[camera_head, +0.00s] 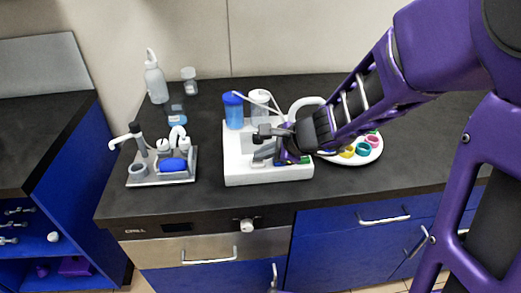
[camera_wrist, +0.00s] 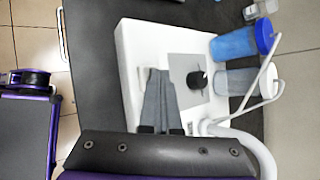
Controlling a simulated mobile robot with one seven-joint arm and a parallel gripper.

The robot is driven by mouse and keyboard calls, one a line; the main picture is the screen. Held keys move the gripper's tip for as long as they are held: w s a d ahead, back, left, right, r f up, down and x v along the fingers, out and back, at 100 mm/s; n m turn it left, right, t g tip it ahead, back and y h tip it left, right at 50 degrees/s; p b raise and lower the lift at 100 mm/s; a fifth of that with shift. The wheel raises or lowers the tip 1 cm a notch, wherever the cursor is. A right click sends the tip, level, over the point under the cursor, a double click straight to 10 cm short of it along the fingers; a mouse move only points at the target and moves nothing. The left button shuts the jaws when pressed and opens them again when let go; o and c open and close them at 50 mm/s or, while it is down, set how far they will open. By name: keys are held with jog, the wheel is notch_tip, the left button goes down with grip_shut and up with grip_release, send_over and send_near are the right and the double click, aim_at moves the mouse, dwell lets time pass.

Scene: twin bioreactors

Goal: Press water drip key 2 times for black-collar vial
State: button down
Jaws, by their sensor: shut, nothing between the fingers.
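My gripper (camera_head: 266,157) is shut and empty, low over the white bioreactor unit (camera_head: 240,172). In the wrist view its grey fingers (camera_wrist: 153,73) lie together over the unit's white top (camera_wrist: 135,40), beside a grey plate (camera_wrist: 188,68). A small round black part (camera_wrist: 197,80) stands on that plate; I cannot tell if it is the black-collar vial. A green patch (camera_head: 305,160) shows at the unit's right front, partly behind my gripper. I cannot make out which part is the water drip key, or whether the fingertips touch the unit.
A blue bottle (camera_head: 233,112) and a clear bottle (camera_head: 260,104) with tubes stand at the unit's back. A small grey station (camera_head: 145,182) with a blue block (camera_head: 173,165) is left. A round white tray (camera_head: 370,155) with coloured rings is right. The front counter strip is clear.

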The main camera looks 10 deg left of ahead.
aim_at(262, 163)
jog(key=shift+r+p, duration=0.55)
jog(key=shift+r, duration=0.25)
notch_tip(262, 163, up, 5)
jog(key=p, duration=0.4)
dwell(2.5)
